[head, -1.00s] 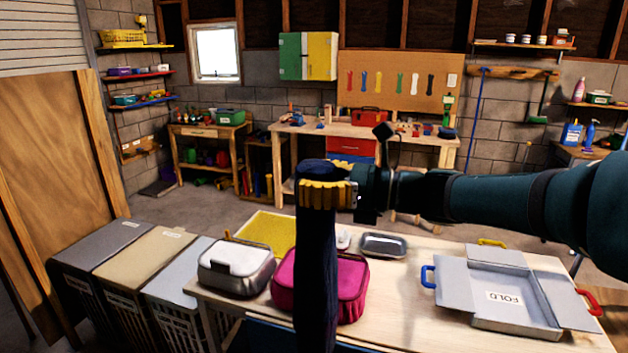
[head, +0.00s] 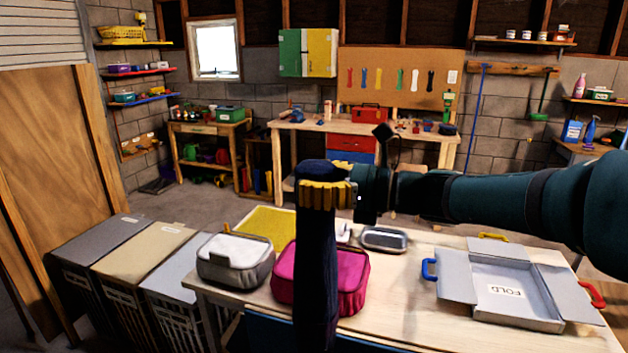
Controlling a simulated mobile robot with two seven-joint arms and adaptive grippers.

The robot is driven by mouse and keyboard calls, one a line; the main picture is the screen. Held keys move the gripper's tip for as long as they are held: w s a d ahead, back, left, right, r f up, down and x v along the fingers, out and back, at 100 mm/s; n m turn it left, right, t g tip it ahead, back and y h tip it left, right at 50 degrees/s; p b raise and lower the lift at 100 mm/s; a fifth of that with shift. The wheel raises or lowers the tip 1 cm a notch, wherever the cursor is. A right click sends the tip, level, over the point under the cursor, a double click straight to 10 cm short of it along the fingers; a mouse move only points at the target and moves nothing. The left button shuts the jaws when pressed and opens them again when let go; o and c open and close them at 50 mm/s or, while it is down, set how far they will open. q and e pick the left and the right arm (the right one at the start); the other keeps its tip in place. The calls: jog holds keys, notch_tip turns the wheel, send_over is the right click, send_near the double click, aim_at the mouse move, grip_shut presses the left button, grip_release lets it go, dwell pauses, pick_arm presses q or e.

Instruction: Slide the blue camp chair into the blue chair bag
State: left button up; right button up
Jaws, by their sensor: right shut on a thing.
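The blue camp chair (head: 316,265) shows as a long, dark navy, folded roll. It stands upright in the middle of the head view, in front of the table, and its lower end runs out of the bottom of the picture. My right gripper (head: 325,196), with yellow ribbed fingers, reaches in from the right and is shut around the roll near its top. I cannot pick out the blue chair bag as a separate thing. A strip of blue shows low behind the roll, but I cannot tell what it is. My left gripper is not in view.
The wooden table (head: 420,320) carries a grey-white lunch box (head: 235,262), a pink bag (head: 352,280), a small grey tray (head: 384,239) and an open grey folding box (head: 510,291). Several lidded hampers (head: 140,255) stand left of it. A workbench (head: 310,125) lines the back wall.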

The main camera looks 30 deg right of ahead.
aim_at(311, 212)
dwell(0.7)
jog(key=shift+w+a+f, duration=0.1)
jog(key=shift+f, duration=0.2)
jog(key=shift+f+b, duration=0.25)
jog(key=shift+b, duration=0.1)
dwell(0.3)
jog(key=shift+f+b, duration=0.45)
jog(key=shift+f, duration=0.4)
dwell(0.4)
jog(key=shift+f+b, duration=0.9)
jog(key=shift+f, duration=0.5)
